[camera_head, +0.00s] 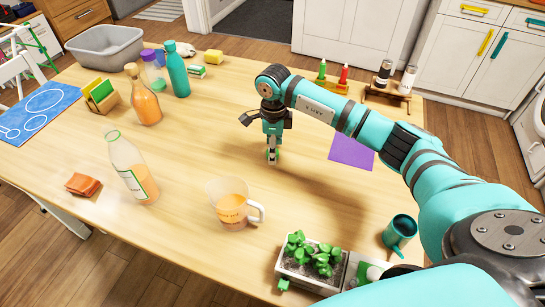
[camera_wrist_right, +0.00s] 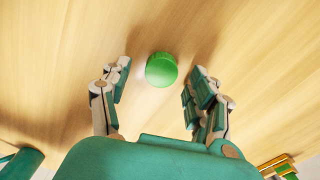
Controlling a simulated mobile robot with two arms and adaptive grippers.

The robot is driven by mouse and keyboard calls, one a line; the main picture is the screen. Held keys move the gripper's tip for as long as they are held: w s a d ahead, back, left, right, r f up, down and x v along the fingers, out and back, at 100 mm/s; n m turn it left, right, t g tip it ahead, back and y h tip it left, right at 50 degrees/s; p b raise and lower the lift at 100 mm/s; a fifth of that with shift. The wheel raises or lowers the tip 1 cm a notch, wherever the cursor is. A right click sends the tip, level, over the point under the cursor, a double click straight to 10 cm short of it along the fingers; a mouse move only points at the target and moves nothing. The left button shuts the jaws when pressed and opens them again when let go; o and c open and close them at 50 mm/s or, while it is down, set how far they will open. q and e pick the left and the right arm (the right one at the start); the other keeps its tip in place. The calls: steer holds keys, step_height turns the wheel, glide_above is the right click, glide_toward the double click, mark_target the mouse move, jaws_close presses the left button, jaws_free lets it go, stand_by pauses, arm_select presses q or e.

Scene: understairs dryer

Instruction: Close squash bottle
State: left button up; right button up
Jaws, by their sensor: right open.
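A green cap (camera_wrist_right: 161,70) lies on the bare table, between the open fingers of my right gripper (camera_wrist_right: 162,78) in the right wrist view. In the head view my right gripper (camera_head: 272,153) points down over the cap, low above the table. A clear bottle (camera_head: 133,172) with a green-edged label and a green ring at its neck stands at the left, with no cap seen on it. Another bottle (camera_head: 145,104), filled with orange liquid, stands farther back with a tan top. My left gripper is out of view.
A measuring jug (camera_head: 229,206) with orange liquid stands in front of the right gripper. A folded orange cloth (camera_head: 83,185) lies beside the clear bottle. The table's middle is mostly free.

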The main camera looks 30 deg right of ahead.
steer(key=shift+f, duration=0.7)
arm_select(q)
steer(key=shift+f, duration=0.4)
arm_select(e)
steer(key=shift+r, duration=0.1)
steer(key=c, duration=0.8)
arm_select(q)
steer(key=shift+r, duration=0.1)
arm_select(e)
steer(key=shift+r, duration=0.15)
steer(key=shift+r, duration=0.25)
step_height(320, 180, up, 3)
steer(key=p, duration=0.2)
steer(key=shift+w+r+p, duration=0.1)
steer(key=shift+r+p, duration=0.1)
steer(key=shift+p, duration=0.2)
steer(key=s+a+p, duration=0.1)
steer(key=s, duration=0.3)
steer(key=s+a+p, duration=0.2)
steer(key=s, duration=0.3)
steer(key=s+a+p, duration=0.1)
steer(key=s+p, duration=0.1)
steer(key=s, duration=0.3)
steer(key=shift+s+a+r, duration=0.15)
steer(key=shift+r, duration=0.25)
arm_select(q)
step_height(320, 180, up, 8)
arm_select(e)
steer(key=shift+s+a, duration=0.2)
steer(key=shift+s, duration=0.4)
